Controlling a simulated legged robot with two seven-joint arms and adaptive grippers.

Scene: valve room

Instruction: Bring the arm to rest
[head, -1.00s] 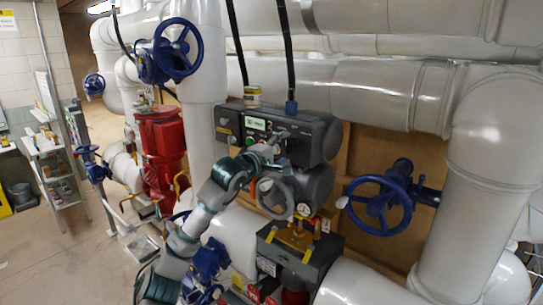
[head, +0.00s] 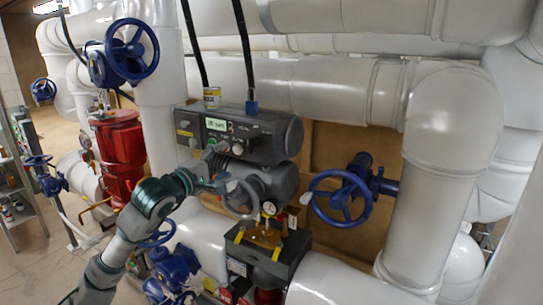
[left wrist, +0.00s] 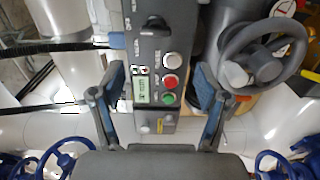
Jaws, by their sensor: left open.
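My left arm (head: 143,215) reaches up from the lower left in the head view. Its gripper (head: 220,183) is in front of the lower front of a dark grey actuator control box (head: 270,133). In the left wrist view the two fingers of the gripper (left wrist: 157,92) stand wide apart with nothing between them. Beyond them is the box face with a small green display (left wrist: 142,87), a red button (left wrist: 170,81), a green button (left wrist: 168,98) and a black knob (left wrist: 155,24). The gripper looks apart from the box. My right gripper is not in view.
A grey handwheel (left wrist: 227,46) is close beside the gripper. A blue valve wheel (head: 314,200) is to the right, another blue wheel (head: 131,50) at upper left. A red actuator (head: 120,145) stands behind the arm. Large white pipes (head: 440,150) fill the right side.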

